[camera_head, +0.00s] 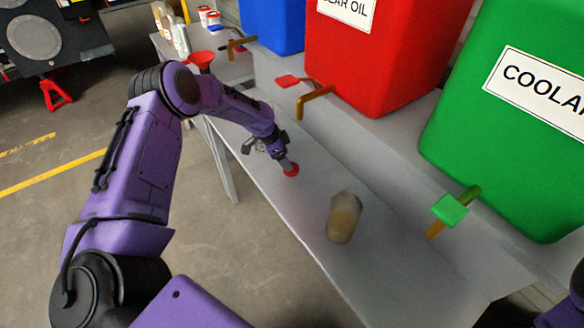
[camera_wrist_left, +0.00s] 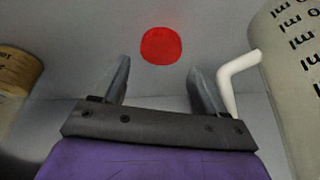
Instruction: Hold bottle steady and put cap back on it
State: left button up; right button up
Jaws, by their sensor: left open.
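A small round red cap (camera_head: 291,171) lies on the grey bench. A bottle (camera_head: 344,217) with a brownish band stands on the bench to its right and nearer to me. My left gripper (camera_head: 285,162) is low over the bench at the cap. In the left wrist view my left gripper (camera_wrist_left: 158,72) is open and empty, with the red cap (camera_wrist_left: 161,46) just beyond and between its fingertips. A tan-labelled bottle (camera_wrist_left: 15,75) is partly cut off at the left edge there. My right gripper is not in view.
A pale jug (camera_wrist_left: 295,70) with ml marks and a white handle stands close to one finger. Red (camera_head: 375,60) and green (camera_head: 520,120) tanks with taps line the bench's back. A red funnel (camera_head: 202,59) and several containers stand at the far end.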

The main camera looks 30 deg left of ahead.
pick_arm(q)
jog(key=b+x, duration=0.3)
jog(key=x, duration=0.2)
jog(key=shift+f, duration=0.1)
jog(key=c, duration=0.8)
